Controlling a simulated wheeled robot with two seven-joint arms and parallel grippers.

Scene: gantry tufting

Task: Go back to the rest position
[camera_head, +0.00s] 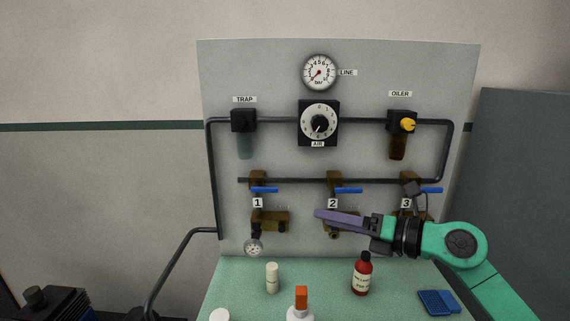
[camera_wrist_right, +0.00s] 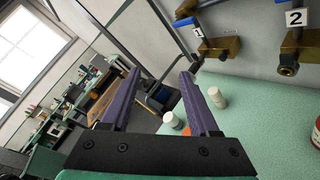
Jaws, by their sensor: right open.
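My right gripper (camera_head: 318,216) comes in from the right on a green arm and points left in front of the panel, near the valve marked 2. It is open and empty. Its two purple fingers (camera_wrist_right: 158,80) stand apart in the right wrist view, with nothing between them but the room behind. My left gripper does not show in either view.
A grey panel (camera_head: 285,90) carries gauges, pipes and blue-handled valves. On the green bench (camera_head: 235,290) stand a red bottle (camera_head: 361,276), a cream cylinder (camera_head: 272,278), an orange-topped white bottle (camera_head: 301,300) and a blue pad (camera_head: 438,302). A dark cabinet (camera_head: 525,180) stands at right.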

